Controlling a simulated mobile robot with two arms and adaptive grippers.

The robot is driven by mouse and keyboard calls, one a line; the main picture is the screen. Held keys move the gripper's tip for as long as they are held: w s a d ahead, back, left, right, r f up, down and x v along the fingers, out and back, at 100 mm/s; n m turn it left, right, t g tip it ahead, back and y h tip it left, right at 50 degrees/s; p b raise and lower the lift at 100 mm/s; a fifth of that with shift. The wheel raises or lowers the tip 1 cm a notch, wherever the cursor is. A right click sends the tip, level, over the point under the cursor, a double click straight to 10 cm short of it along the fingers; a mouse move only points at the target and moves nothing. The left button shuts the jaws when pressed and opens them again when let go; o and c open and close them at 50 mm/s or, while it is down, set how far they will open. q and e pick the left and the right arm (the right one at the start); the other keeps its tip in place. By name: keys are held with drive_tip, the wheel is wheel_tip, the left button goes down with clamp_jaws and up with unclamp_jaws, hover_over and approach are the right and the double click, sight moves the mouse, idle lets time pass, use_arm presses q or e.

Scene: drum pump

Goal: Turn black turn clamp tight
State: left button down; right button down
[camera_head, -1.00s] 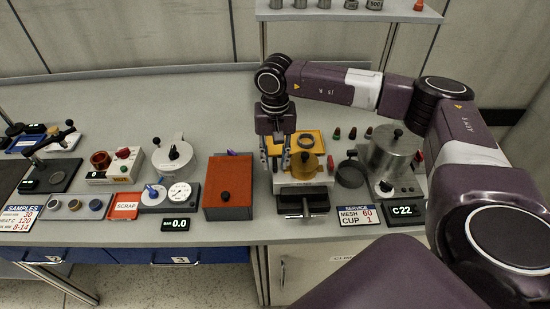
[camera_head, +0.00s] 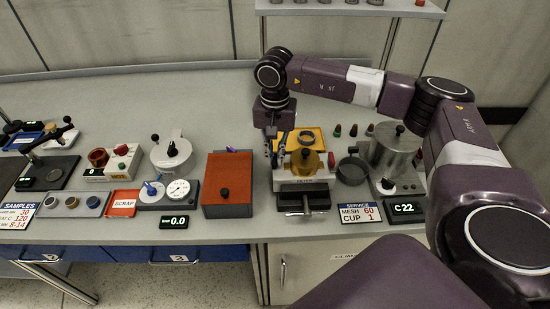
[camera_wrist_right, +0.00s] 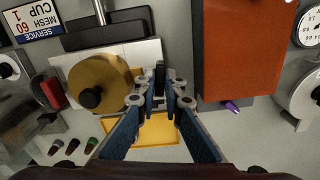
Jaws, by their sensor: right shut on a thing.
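The black turn clamp (camera_wrist_right: 160,72) shows in the right wrist view as a small dark upright piece at the edge of a white block, beside a round brass-coloured lid (camera_wrist_right: 100,82) with a black knob. My right gripper (camera_wrist_right: 160,98) is shut on the clamp, with its blue-padded fingers on either side of it. In the head view my right gripper (camera_head: 275,157) points down at the left edge of the white block that carries the brass lid (camera_head: 305,160), and its fingers hide the clamp. My left gripper is not in view.
A red-topped box (camera_head: 228,178) stands close left of the gripper. A yellow tray (camera_head: 312,135) lies behind the block. A steel pot (camera_head: 396,150) and a dark ring-shaped cup (camera_head: 352,171) stand to the right. The bench behind is mostly clear.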

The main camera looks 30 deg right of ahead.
sight(275, 159)
drive_tip(key=m+b, duration=0.2)
drive_tip(key=m, duration=0.2)
drive_tip(key=shift+f+m+b, duration=0.1)
drive_tip(key=shift+m+b, duration=0.2)
drive_tip(key=m+b, duration=0.2)
drive_tip(key=m, duration=0.2)
drive_tip(key=m+b, duration=0.1)
drive_tip(key=m, duration=0.3)
drive_tip(key=shift+m, duration=1.5)
drive_tip(key=shift+r, duration=0.2)
drive_tip(key=c, duration=2)
unclamp_jaws()
drive_tip(key=shift+b, duration=0.3)
drive_tip(key=shift+c, duration=0.2)
wheel_tip(275, 159, up, 12)
drive_tip(key=shift+f, duration=0.1)
